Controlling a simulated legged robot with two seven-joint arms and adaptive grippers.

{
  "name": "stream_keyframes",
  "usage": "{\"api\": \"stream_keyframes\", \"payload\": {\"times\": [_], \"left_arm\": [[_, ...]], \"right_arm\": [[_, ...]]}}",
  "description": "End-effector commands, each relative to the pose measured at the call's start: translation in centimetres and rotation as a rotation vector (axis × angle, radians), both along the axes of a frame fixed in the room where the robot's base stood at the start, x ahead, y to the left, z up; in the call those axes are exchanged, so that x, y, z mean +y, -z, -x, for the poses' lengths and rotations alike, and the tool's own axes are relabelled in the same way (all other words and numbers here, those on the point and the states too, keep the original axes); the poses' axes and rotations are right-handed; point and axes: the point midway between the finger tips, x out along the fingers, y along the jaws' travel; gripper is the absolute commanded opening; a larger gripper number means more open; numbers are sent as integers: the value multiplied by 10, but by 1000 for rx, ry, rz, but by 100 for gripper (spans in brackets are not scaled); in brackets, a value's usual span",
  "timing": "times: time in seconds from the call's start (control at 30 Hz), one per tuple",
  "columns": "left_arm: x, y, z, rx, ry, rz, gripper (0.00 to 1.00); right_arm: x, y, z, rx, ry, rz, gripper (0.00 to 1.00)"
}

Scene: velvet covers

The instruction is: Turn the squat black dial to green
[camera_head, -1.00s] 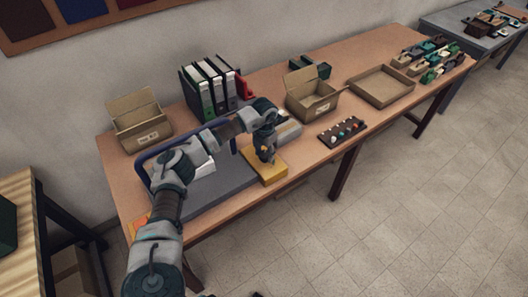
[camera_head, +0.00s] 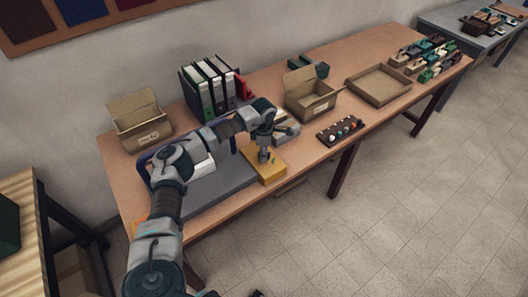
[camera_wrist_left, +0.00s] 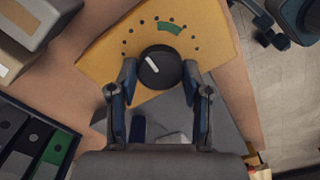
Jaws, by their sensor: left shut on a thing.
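The squat black dial (camera_wrist_left: 160,67) sits on a yellow panel (camera_wrist_left: 103,52) in the left wrist view. Its white pointer line points up and left. A green arc (camera_wrist_left: 170,27) lies on the panel above and slightly right of the dial, among dark dots. My left gripper (camera_wrist_left: 160,72) is shut on the dial, one finger on each side. In the head view the left gripper (camera_head: 264,156) points down at the yellow panel (camera_head: 270,176), and the dial is hidden there. My right gripper is not in view.
A grey mat (camera_head: 215,188) lies left of the panel. Binders (camera_head: 207,88) and an open carton (camera_head: 140,122) stand behind. Another carton (camera_head: 308,98), a dark strip with coloured knobs (camera_head: 340,131) and a shallow tray (camera_head: 380,84) are to the right.

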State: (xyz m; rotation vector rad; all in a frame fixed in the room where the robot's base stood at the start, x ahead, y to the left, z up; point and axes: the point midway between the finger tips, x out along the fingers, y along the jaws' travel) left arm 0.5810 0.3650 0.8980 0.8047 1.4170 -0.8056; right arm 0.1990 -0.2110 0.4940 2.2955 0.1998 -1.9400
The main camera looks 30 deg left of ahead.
Motion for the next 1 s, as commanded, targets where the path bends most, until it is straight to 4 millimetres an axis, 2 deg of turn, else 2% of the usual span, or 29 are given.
{"api": "stream_keyframes", "payload": {"times": [0.27, 0.6, 1.0], "left_arm": [[2, 2, 0, 2, 258, -4, 14], [3, 2, -1, 3, 558, -3, 14], [2, 1, -2, 2, 772, -3, 14]], "right_arm": [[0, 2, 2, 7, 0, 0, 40], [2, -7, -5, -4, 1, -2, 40], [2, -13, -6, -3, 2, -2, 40]]}}
